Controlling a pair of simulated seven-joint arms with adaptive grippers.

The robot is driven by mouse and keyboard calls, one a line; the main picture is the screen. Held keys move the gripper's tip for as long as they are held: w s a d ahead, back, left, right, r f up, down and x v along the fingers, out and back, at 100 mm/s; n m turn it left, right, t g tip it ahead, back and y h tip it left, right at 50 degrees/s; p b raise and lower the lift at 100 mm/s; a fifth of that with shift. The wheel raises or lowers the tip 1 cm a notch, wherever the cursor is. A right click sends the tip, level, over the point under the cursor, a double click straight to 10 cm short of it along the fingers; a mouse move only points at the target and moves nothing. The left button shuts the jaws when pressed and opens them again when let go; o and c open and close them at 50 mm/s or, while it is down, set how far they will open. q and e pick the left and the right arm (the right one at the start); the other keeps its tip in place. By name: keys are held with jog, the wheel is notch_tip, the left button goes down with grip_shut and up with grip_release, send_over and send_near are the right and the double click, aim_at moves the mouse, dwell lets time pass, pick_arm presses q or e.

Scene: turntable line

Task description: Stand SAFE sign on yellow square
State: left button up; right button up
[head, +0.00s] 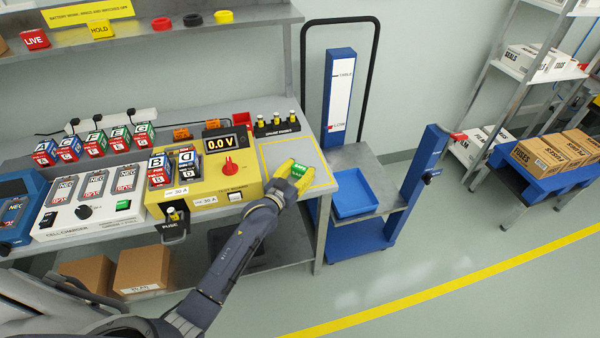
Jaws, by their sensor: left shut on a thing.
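The green SAFE sign (301,170) is between the yellow fingertips of my left gripper (293,175). The gripper is shut on it. They are over the yellow square (313,151), an outline on the grey bench top right of the tester. The fingers hide part of the sign, and its lettering cannot be read. I cannot tell whether the sign touches the bench. My left arm reaches in from the lower left and covers part of the bench's front edge. My right gripper is not in view.
The yellow tester (215,188) with a 0.0 V display stands just left of the square. Spare fuses (277,126) stand behind it. A blue lift cart (343,150) with a blue tray (352,193) is to the right. Red LIVE (35,39) and yellow HOLD (101,30) signs stand on the shelf.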

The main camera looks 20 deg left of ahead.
pick_arm(q)
jog(key=shift+f, duration=0.5)
jog(key=shift+f, duration=0.1)
jog(key=o, duration=1.1)
jog(key=shift+o, duration=0.2)
jog(key=shift+v, duration=3.8)
